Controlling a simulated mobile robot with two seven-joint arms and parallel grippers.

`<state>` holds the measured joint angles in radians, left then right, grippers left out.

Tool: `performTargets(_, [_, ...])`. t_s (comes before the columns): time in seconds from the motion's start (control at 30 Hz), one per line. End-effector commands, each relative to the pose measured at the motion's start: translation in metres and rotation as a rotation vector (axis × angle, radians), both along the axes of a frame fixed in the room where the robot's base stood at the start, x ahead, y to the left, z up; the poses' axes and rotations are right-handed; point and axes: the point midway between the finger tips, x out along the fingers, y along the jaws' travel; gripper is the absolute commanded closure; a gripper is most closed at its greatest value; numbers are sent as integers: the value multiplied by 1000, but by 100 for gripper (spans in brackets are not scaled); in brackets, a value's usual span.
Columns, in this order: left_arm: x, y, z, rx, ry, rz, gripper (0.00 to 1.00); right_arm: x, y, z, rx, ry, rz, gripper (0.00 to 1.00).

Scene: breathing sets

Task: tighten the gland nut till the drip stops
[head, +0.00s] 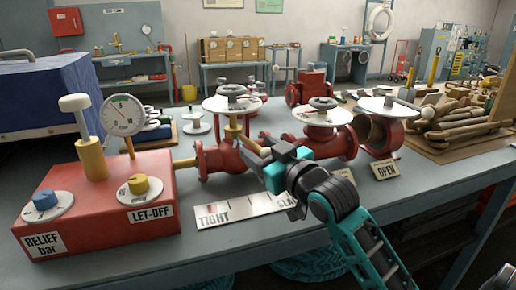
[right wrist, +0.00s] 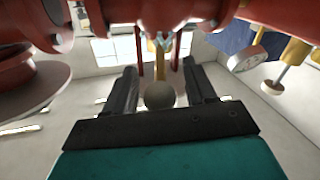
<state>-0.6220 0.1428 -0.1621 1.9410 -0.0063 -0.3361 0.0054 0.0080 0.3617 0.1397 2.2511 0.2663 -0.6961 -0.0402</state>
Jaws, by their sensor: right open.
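The red valve (head: 215,160) stands on the bench behind the red pump box, with a handwheel on top. A brass lever (head: 243,139) slants from its neck toward my right gripper (head: 272,160). The gland nut itself is too small to make out surely. In the right wrist view, my right gripper (right wrist: 160,92) is open. The lever's round grey end (right wrist: 160,95) shows between its two dark fingers, with the brass shaft (right wrist: 160,70) behind; I cannot tell whether they touch. A white TIGHT-to-SLACK strip (head: 243,209) lies below, partly hidden by my arm. No drip is discernible.
The red box (head: 98,205) carries a gauge (head: 122,114), a yellow LET-OFF knob (head: 138,185) and a blue RELIEF knob (head: 45,200). Another red valve (head: 320,138) and an OPEN tag (head: 385,169) stand right. Wooden-handled tools crowd the far right. The bench's front right is clear.

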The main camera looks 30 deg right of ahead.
Motion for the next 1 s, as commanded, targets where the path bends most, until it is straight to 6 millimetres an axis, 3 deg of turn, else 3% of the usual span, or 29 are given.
performTargets(0.17, [0,0,0,0,0,0,100,11,1,1,0,-2,0,45])
performTargets(0.47, [-1,0,0,0,2,1,100,12,1,0,-1,-1,0,45])
performTargets(1.0, [-3,0,-1,-1,6,-1,100,12,1,0,-1,-1,0,96])
